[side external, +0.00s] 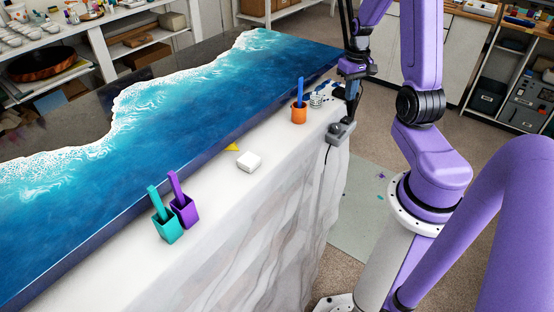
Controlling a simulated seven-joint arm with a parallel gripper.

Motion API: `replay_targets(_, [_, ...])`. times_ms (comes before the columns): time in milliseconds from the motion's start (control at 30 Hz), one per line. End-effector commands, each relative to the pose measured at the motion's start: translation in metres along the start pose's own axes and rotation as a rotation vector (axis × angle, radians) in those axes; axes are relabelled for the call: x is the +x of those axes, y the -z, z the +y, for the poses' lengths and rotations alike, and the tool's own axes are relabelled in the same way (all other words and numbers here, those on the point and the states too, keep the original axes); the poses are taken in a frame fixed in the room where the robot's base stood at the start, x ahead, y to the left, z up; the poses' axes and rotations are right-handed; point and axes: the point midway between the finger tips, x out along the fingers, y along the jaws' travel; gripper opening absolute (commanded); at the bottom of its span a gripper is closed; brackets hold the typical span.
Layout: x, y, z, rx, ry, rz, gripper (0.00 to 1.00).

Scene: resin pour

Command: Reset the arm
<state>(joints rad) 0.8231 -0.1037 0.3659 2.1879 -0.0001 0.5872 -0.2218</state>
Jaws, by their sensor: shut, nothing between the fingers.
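My purple arm stands at the right, beside the white counter (75,284). My gripper (352,90) points down over the counter's far right end, near a dark upright post. It is shut and holds nothing. The post partly blends with it, so the fingertips are hard to make out. My gripper is to the right of an orange cup (299,115) with a blue stick (301,88) in it, and apart from it.
A blue resin sea panel (190,120) lies along the counter. On the near strip stand a teal cup (168,230) and a purple cup (185,212) with sticks, a white block (249,161) and a yellow triangle (232,147). A grey clamp (341,132) sits at the counter's edge.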

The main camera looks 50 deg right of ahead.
Motion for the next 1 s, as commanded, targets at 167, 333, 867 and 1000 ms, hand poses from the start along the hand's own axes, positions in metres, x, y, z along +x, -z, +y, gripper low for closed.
replay_targets(167, [-0.014, -0.002, -0.051, -0.154, 0.0, 0.006, 0.0])
replay_targets(333, [-0.03, -0.019, -0.111, -0.344, 0.0, 0.01, 0.0])
replay_targets(867, [-0.07, -0.138, -0.234, -0.93, 0.009, 0.019, 0.0])
replay_targets(1000, [-0.078, -0.178, -0.247, -1.085, 0.013, 0.022, 0.0])
